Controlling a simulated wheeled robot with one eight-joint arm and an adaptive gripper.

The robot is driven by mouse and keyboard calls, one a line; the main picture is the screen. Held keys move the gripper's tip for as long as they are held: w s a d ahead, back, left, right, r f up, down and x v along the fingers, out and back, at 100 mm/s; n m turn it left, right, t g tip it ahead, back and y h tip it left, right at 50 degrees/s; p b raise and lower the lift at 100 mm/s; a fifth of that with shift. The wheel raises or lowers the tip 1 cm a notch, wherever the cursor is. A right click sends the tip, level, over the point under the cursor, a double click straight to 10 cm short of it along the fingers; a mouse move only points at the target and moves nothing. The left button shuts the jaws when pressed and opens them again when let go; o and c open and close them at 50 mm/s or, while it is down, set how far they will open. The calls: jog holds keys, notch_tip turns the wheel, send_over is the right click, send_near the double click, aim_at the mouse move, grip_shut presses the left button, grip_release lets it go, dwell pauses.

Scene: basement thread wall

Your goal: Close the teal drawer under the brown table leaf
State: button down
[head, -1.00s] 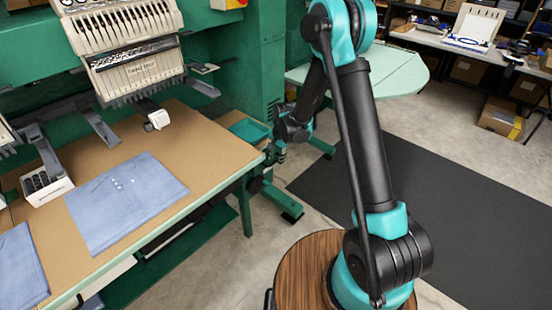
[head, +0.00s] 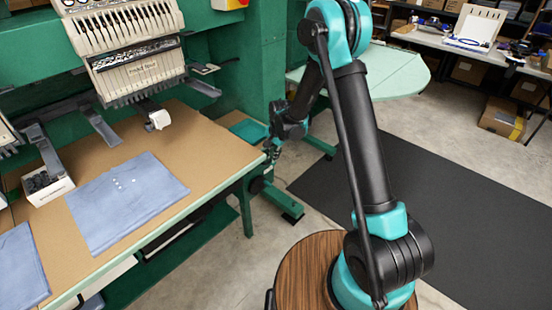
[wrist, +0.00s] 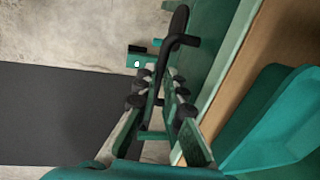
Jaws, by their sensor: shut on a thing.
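A teal open-topped box (head: 250,131) shows at the right end of the brown table leaf (head: 215,140). In the wrist view the teal box (wrist: 280,118) is large at the right, beside the leaf's pale green edge. I cannot tell whether it is the drawer; no drawer front shows clearly under the leaf. My gripper (head: 270,152) is low at the leaf's right edge, small and partly hidden in the head view. In the wrist view my gripper (wrist: 163,85) has its fingers closed around a thin dark bar, which seems to join a bent black handle (wrist: 178,38).
Folded blue cloth (head: 125,200) lies on the table under the embroidery machine (head: 130,65). A green table leg and foot (head: 283,205) stand below my gripper. A dark floor mat (head: 430,200) lies clear at the right. A pale green table (head: 385,75) stands behind my arm.

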jog(key=c, duration=1.6)
grip_release()
jog(key=shift+w+a, duration=0.15)
jog(key=shift+a, duration=0.05)
jog(key=shift+d, duration=0.15)
